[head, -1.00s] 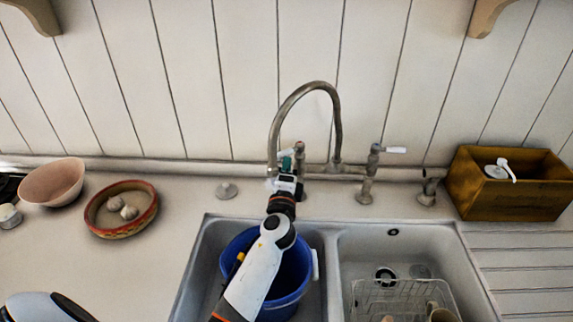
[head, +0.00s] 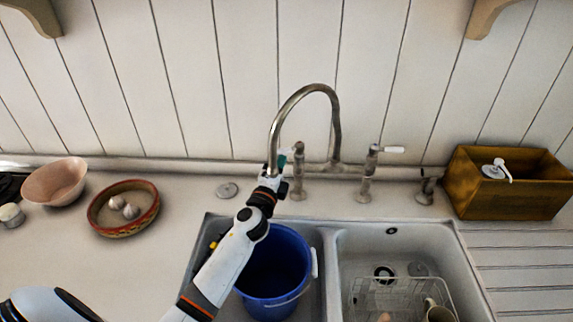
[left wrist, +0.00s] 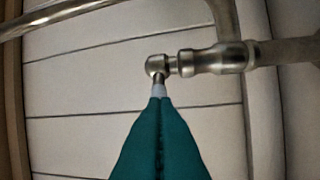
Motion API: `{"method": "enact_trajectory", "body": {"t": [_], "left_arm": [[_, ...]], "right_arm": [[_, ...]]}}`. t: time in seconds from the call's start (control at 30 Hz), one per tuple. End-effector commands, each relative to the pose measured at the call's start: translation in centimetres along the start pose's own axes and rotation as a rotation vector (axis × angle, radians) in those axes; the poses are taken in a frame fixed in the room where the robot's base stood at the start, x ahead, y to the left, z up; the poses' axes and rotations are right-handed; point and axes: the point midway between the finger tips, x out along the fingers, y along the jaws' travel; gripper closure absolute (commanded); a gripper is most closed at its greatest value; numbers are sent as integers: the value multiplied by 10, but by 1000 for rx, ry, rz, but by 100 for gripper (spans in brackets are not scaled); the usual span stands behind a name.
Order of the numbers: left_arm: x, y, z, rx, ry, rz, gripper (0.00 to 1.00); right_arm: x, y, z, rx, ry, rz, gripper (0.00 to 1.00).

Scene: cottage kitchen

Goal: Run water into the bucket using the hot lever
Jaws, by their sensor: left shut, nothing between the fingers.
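The left tap (head: 299,170) of the sink mixer stands behind the left basin; my gripper hides part of its surroundings. In the left wrist view its metal valve (left wrist: 205,61) lies across the picture, and a short lever with a white end (left wrist: 159,89) points toward my fingers. My left gripper (head: 281,160) is shut and empty, just left of this tap; its teal fingertips (left wrist: 160,101) are at the white end, contact unclear. The curved spout (head: 304,88) arches over the left basin, its outlet partly behind my gripper. The blue bucket (head: 290,262) stands in that basin; I see no water stream.
The right tap (head: 368,175) has a white lever pointing right. A wire rack (head: 385,295) and mug (head: 438,311) are in the right basin. A wooden box (head: 510,190) stands right; a bowl of garlic (head: 105,226) and a pink bowl (head: 55,183) stand left.

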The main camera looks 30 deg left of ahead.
Motion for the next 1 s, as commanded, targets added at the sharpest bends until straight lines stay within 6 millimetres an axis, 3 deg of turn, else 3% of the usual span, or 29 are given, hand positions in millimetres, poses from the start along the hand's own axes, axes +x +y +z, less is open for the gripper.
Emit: {"method": "enact_trajectory", "body": {"t": [0.33, 1.0], "left_arm": [[11, -6, -22, -47, -369, 50, 100], [24, -8, -34, -51, -354, 50, 100]], "right_arm": [[5, 0, -1, 0, 0, 0, 59], [15, 0, -2, 0, 1, 0, 59]]}}
